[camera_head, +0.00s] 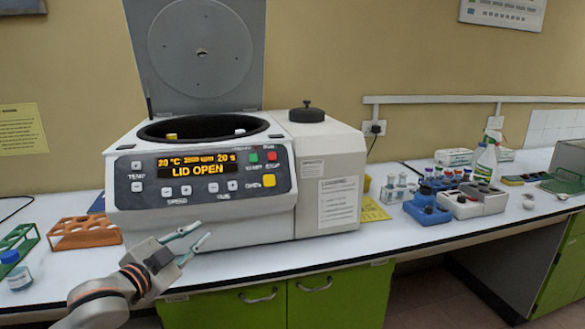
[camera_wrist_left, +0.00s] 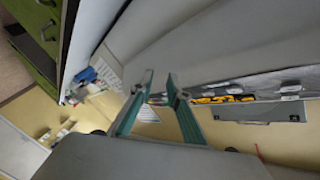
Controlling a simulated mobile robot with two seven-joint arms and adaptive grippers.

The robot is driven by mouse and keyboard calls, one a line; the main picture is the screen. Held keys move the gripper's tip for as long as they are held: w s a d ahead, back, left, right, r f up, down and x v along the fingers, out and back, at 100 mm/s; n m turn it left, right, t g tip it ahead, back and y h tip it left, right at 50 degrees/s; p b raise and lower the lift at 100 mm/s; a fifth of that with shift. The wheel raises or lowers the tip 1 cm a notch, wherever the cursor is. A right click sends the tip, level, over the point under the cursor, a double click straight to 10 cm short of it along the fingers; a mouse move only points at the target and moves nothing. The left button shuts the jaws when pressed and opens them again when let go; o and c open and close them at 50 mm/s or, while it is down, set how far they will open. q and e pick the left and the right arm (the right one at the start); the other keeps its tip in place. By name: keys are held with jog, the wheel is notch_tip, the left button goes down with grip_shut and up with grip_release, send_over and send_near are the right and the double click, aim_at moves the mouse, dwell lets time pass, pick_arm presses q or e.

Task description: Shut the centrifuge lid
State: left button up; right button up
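The white centrifuge (camera_head: 250,205) stands on the bench. Its grey lid (camera_head: 200,50) is raised upright behind the round bowl (camera_head: 205,130), and the display (camera_head: 197,166) reads LID OPEN. Two small pieces, one yellow and one whitish, show at the bowl. My left gripper (camera_head: 190,238) is in front of the centrifuge's lower front, below the control panel, with its fingers apart and nothing between them. In the left wrist view its two fingertips (camera_wrist_left: 160,84) are also apart, with the centrifuge's display and lid (camera_wrist_left: 260,111) beyond at the right. My right gripper is in neither view.
An orange rack (camera_head: 85,233) and a green rack (camera_head: 18,242) stand left of the centrifuge, with a blue-capped bottle (camera_head: 16,271) in front. Blue and white small devices, vials and a wash bottle (camera_head: 487,160) stand to the right. The bench's front strip is clear.

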pick_arm(q)
jog(key=s+f+n+g, duration=0.1)
jog(key=s+f, duration=0.1)
jog(key=f, duration=0.4)
jog(key=s+d+f+n+y, duration=0.1)
jog(key=s+f, duration=0.1)
jog(key=f, duration=0.3)
jog(key=s+f+n+g, duration=0.1)
jog(key=s+f, duration=0.2)
jog(key=f, duration=0.3)
jog(key=s+d+f+n+g+y, duration=0.1)
jog(key=s+f+n, duration=0.4)
jog(key=s+f, duration=1.9)
jog(key=shift+s+d+f+n+g+y, duration=0.25)
jog(key=shift+s+g+y, duration=0.25)
jog(key=shift+s+g, duration=0.65)
jog(key=shift+w+r, duration=0.1)
jog(key=shift+w, duration=0.1)
